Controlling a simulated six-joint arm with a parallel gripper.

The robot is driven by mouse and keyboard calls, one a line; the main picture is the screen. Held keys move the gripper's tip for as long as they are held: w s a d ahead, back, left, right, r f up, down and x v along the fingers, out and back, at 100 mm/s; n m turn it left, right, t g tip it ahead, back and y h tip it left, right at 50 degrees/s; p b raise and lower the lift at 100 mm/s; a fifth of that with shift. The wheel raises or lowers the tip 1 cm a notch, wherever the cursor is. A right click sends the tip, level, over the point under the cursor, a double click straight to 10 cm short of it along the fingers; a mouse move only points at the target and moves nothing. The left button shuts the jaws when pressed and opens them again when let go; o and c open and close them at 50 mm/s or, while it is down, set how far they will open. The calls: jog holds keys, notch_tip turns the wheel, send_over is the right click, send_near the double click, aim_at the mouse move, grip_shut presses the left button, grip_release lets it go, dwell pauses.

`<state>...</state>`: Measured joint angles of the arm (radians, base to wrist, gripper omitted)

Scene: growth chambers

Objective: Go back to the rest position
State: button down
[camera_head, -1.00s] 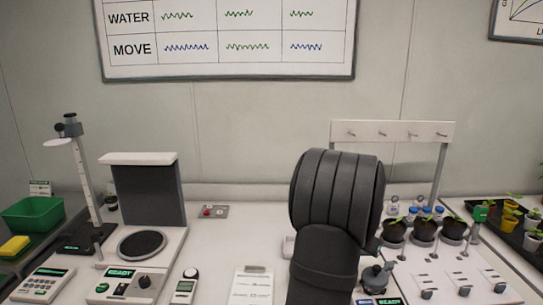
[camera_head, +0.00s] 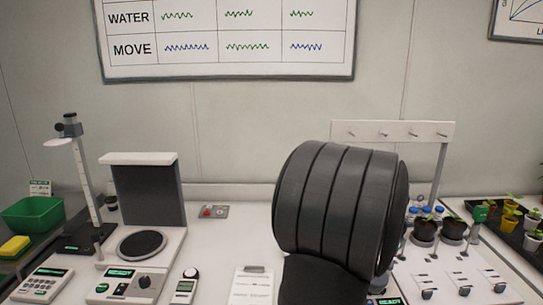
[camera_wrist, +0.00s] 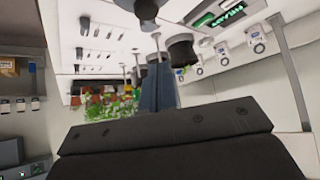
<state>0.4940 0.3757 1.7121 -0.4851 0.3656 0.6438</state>
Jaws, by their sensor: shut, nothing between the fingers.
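My gripper (camera_wrist: 157,68) shows in the wrist view as narrow blue-grey fingers, closed together, standing up from its wide black body. Nothing is seen held between them. In the head view my dark ribbed arm link fills the middle right and hides the gripper. The gripper appears up in the air, with the bench seen beyond it at a tilted, turned angle.
A weighing station (camera_head: 144,243), a tall stand (camera_head: 88,185) and a green bin (camera_head: 33,214) are at left. A clipboard (camera_head: 251,287) lies in front.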

jog(key=w+f, duration=0.2)
jog(key=f, duration=0.1)
jog(key=w+a+f, duration=0.1)
jog(key=w+f, duration=0.2)
jog(key=shift+w+a, duration=0.1)
jog(key=shift+a, duration=0.05)
jog(key=shift+w+m+g+h, duration=0.3)
jog(key=shift+w+m, duration=0.25)
jog(key=shift+m, duration=0.05)
jog(key=w, duration=0.1)
jog(key=w+d, duration=0.1)
jog(key=shift+w+d, duration=0.3)
jog(key=shift+w+r+m+g, duration=0.1)
jog(key=shift+w+m+g, duration=0.1)
jog(key=shift+m+g, duration=0.15)
jog(key=m, duration=0.1)
jog(key=m+g+h, duration=0.1)
jog(key=m, duration=0.1)
jog(key=shift+w+d+g, duration=0.25)
jog(key=shift+d+g, duration=0.1)
jog(key=shift+w+d+r, duration=0.15)
jog(key=shift+w+d, duration=0.15)
jog(key=shift+d, duration=0.4)
jog(key=shift+w+d+r, duration=0.1)
jog(key=shift+w+d, duration=0.15)
jog(key=shift+d, duration=0.4)
